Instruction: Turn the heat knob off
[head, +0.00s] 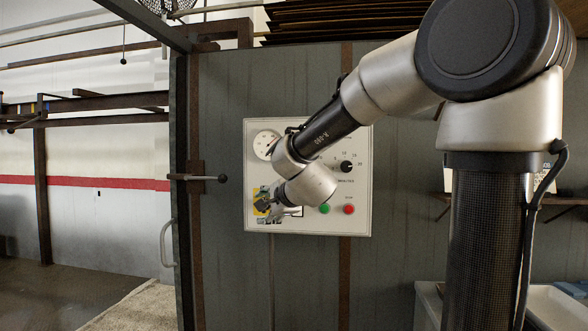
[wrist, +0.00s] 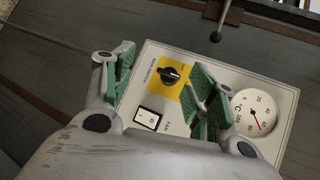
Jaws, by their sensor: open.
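The control panel (head: 360,220) is a pale plate on a grey wall. My gripper (wrist: 163,80) is open, with one green-padded finger on each side of the knob in the picture. No contact with the knob shows. In the head view my gripper (head: 268,204) is at the panel's lower left, and my wrist and fingers mostly hide the knob.
A white rocker switch (wrist: 147,118) and a round gauge (wrist: 254,112) flank the knob. Another black dial (head: 346,167), a green button (head: 324,209) and a red button (head: 349,209) are on the panel's right. A door lever (head: 205,178) sticks out left of the panel.

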